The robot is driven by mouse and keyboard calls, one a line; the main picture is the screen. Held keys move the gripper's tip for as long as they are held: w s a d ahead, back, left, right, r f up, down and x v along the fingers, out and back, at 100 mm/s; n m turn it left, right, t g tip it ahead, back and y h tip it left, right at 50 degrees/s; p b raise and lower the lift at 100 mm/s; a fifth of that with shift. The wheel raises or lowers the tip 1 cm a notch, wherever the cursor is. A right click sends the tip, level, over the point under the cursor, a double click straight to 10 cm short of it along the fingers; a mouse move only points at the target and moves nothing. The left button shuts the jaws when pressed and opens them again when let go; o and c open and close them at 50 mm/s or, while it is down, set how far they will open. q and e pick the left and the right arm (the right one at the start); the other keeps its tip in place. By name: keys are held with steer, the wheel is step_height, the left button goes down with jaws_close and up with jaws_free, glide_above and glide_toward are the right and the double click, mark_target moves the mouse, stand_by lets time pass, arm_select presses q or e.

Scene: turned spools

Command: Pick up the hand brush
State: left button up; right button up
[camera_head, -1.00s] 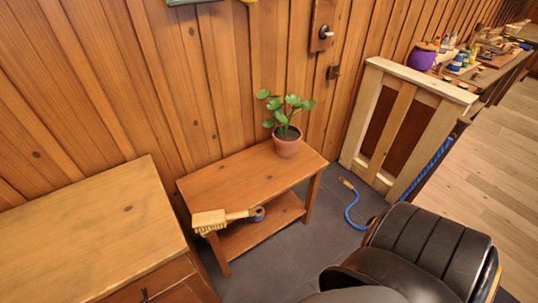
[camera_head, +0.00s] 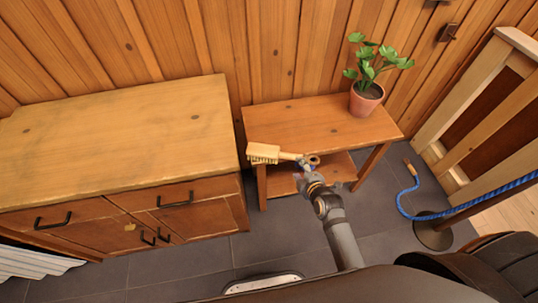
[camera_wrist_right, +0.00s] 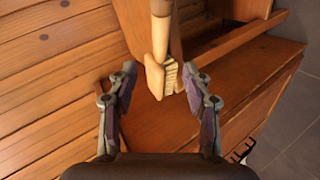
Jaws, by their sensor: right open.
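The hand brush (camera_head: 264,152), with a pale wooden head, bristles and a handle, lies at the front edge of the small side table (camera_head: 290,117). My right gripper (camera_head: 308,168) is in front of that edge, near the handle end, and hides part of it. In the right wrist view the brush (camera_wrist_right: 157,72) appears between the two spread fingers of my right gripper (camera_wrist_right: 161,68), with clear gaps at both sides. The gripper is open and empty. My left gripper is not in view.
A potted plant (camera_head: 366,98) stands at the table's right end. A wooden cabinet (camera_head: 110,135) is close on the left. A lower shelf (camera_head: 340,168) lies under the tabletop. A blue rope (camera_head: 403,204) and post base (camera_head: 432,234) are on the floor to the right.

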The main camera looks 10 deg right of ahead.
mark_target(290, 157)
steer(key=b+x, duration=0.1)
steer(key=x, duration=0.9)
steer(key=shift+w+d+f, duration=0.1)
steer(key=shift+w+f, duration=0.15)
steer(key=shift+s, duration=0.1)
steer(key=shift+c, duration=0.6)
steer(key=shift+r, duration=0.1)
jaws_close()
